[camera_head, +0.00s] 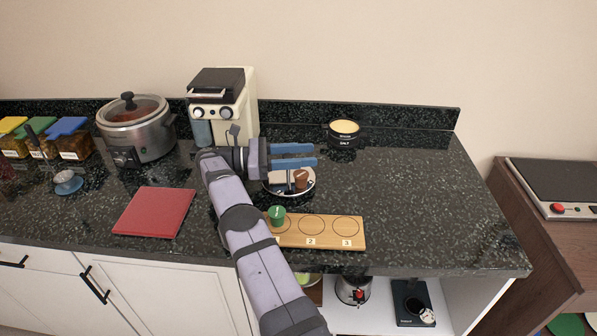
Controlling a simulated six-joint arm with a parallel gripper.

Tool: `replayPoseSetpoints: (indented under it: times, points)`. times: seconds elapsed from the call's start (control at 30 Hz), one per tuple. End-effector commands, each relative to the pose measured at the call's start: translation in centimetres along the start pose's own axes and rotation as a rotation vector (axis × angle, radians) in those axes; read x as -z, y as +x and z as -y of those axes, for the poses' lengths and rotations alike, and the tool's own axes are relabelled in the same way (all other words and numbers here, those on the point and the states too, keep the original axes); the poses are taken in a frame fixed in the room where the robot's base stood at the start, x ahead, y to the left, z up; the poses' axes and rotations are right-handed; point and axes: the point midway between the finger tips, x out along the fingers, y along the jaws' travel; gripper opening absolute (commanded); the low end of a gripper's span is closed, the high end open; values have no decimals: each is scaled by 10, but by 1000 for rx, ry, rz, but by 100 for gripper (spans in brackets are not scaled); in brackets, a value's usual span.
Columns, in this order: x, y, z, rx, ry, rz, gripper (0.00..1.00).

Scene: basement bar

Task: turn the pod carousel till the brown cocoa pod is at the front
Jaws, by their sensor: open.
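The pod carousel (307,190) is a small round tray with a pale rim on the dark counter, partly covered by my gripper and arm. A brown pod (301,180) shows on its right part, towards the front. A pale shape (281,178) lies to the left of the pod; I cannot tell what it is. My gripper (315,155) is open, its two blue fingers pointing right, over the back of the carousel. I see nothing between the fingers. I cannot tell whether they touch the carousel. Its back and left side are largely hidden.
A wooden board (323,241) with numbered circles lies in front, with a green pod (277,214) at its left end. A coffee machine (232,95) stands behind, a slow cooker (140,130) and red mat (155,211) left, a salt tub (344,141) behind right. The right counter is clear.

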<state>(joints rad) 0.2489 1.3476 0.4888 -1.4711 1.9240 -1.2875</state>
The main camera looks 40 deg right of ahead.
Motion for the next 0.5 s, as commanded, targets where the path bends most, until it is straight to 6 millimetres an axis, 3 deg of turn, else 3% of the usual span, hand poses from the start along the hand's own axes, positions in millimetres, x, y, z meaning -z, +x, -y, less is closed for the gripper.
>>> replayPoseSetpoints:
  times: [0.5]
  points:
    - [-1, 0, -1, -35, -2, 0, 42]
